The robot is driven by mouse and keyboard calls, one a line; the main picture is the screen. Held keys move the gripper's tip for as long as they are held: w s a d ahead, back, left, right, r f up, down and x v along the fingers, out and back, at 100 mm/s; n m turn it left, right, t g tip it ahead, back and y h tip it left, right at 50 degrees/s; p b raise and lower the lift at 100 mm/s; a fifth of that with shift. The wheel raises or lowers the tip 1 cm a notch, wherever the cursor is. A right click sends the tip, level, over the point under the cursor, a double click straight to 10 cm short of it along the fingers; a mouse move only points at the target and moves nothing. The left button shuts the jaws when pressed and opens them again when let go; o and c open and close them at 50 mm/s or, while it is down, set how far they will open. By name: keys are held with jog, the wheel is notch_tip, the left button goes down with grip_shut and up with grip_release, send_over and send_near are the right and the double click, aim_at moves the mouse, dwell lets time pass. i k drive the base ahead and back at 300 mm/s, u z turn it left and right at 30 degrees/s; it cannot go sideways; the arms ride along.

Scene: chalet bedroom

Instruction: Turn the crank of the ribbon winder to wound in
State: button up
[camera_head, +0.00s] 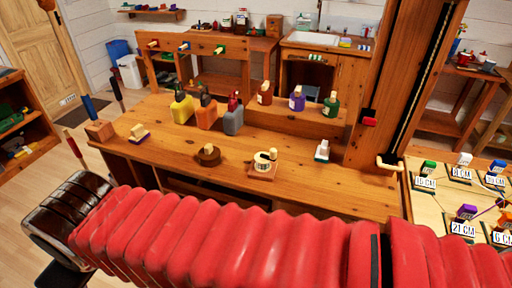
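A small wooden block with a cream round part and a dark mark (264,164) sits on the workbench near the middle; it may be the ribbon winder, but its crank is too small to make out. A cream bent handle (389,163) shows at the foot of the wooden post at the bench's right end; I cannot tell whether it is a crank. My red ribbed arm crosses the bottom of the picture, in front of the bench, with a dark ribbed section at the left. My gripper's fingertips are not visible.
The bench top (345,178) also holds a round brown piece (207,156), a small brush (322,151) and several bottles, including a yellow one (182,108). A tall wooden post (385,70) rises at right. A labelled board (425,203) lies beyond it.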

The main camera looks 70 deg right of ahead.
aim_at(263, 159)
jog(key=z, duration=0.45)
jog(key=i, duration=1.05)
jog(key=z, duration=0.6)
